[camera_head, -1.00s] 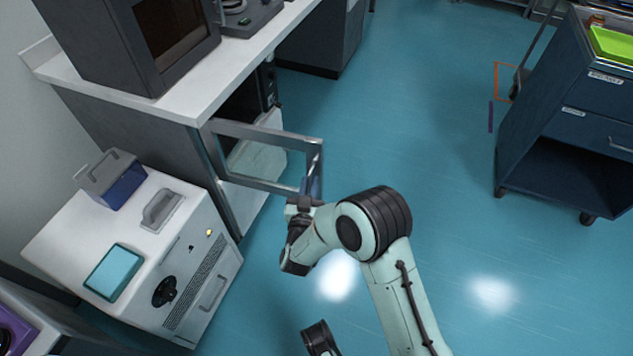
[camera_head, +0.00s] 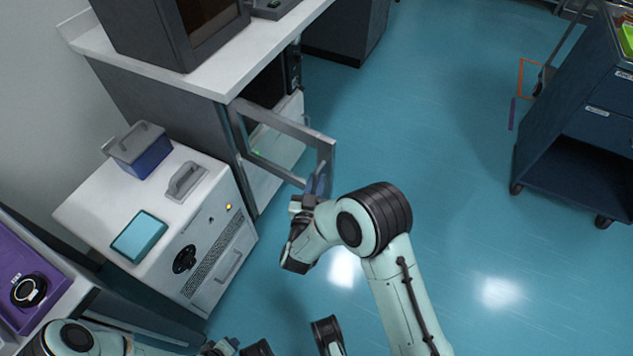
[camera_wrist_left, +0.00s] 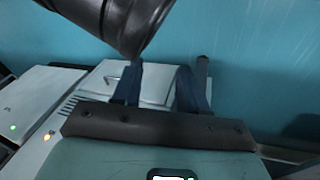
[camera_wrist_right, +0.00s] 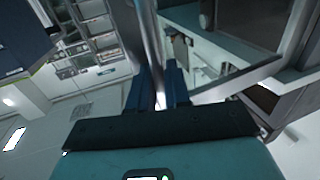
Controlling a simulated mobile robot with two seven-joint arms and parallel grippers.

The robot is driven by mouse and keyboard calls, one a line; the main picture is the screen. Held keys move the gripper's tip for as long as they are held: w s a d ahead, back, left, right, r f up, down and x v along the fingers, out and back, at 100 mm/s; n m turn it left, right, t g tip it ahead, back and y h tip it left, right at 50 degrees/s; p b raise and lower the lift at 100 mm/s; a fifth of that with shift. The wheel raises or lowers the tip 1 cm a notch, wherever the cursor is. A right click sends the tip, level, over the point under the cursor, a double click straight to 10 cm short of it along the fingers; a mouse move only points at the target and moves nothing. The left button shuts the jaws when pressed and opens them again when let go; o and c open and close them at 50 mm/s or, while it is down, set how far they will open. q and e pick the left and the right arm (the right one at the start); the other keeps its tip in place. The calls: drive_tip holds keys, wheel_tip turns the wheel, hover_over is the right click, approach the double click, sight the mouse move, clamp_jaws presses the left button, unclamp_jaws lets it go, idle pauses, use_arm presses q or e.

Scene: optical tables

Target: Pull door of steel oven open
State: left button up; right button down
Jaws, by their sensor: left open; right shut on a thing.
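The steel oven's door is a grey metal frame with a clear pane (camera_head: 285,132), standing open out from the cabinet under the white counter. It also shows in the right wrist view (camera_wrist_right: 237,86). My right gripper (camera_head: 316,186) is at the free edge of the door and shut on its handle. In the right wrist view its blue fingers (camera_wrist_right: 160,88) are close about the upright bar. The exact contact is partly hidden by the gripper. My left gripper (camera_wrist_left: 158,88) is open and empty, its two blue fingers apart in front of a white cabinet. In the head view the left arm is low at the bottom left.
A white cabinet unit (camera_head: 87,212) with a teal pad, a grey handle and a blue box stands left of the door. A purple device (camera_head: 22,265) is at the lower left. A dark blue cart (camera_head: 560,165) stands at right. Blue floor between is clear.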

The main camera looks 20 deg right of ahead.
drive_tip(key=c, duration=1.3)
unclamp_jaws()
use_arm(q)
drive_tip(key=s, duration=0.1)
drive_tip(key=s+d+r+p, duration=0.1)
drive_tip(key=s+p, duration=0.1)
drive_tip(key=shift+d+r+g+h, duration=0.25)
drive_tip(key=shift+r+g+h, duration=0.05)
drive_tip(key=shift+r, duration=0.1)
use_arm(e)
drive_tip(key=v, duration=1.3)
drive_tip(key=shift+s+a, duration=0.1)
drive_tip(key=shift+s, duration=0.1)
